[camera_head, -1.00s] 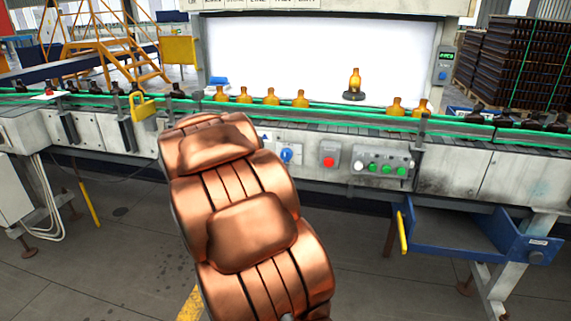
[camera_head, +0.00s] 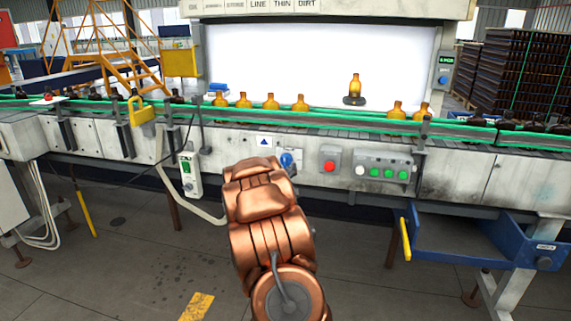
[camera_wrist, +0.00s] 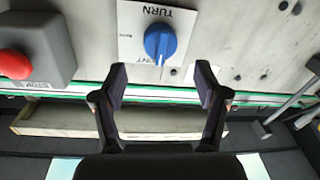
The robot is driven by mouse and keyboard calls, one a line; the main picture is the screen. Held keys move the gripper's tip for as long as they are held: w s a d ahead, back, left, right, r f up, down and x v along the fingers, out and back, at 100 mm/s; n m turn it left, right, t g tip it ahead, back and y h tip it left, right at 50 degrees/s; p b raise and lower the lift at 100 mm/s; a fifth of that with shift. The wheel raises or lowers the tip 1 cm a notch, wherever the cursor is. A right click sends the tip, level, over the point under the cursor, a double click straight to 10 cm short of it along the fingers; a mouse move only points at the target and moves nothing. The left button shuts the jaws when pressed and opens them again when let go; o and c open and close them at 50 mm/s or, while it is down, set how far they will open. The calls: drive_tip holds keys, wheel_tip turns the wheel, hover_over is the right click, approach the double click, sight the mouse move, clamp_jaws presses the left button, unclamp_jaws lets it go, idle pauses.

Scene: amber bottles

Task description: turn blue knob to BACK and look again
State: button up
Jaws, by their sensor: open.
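The blue knob (camera_head: 286,160) is on the front panel of the conveyor, just beyond the end of my copper arm. In the wrist view the blue knob (camera_wrist: 160,42) sits on a white plate (camera_wrist: 181,22) with upside-down lettering that reads TURN. Its white pointer mark faces the bottom of the picture, towards a partly covered word. My gripper (camera_wrist: 161,76) is open and empty, its fingertips apart and just below the knob in the picture. The arm hides the gripper in the head view. An amber bottle (camera_head: 355,83) stands upright on a dark disc (camera_head: 354,100) before the bright screen.
A red button (camera_head: 330,166) is right of the knob, then a box with green buttons (camera_head: 383,170). The red button (camera_wrist: 14,64) is at left in the wrist view. A green-railed conveyor carries several bottles. A blue tray (camera_head: 440,236) juts out at right.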

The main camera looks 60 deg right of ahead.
sight(285, 163)
drive_tip(key=shift+p+x, duration=0.3)
drive_tip(key=shift+x, duration=2.85)
drive_tip(key=shift+f, duration=0.1)
drive_tip(key=shift+c, duration=0.2)
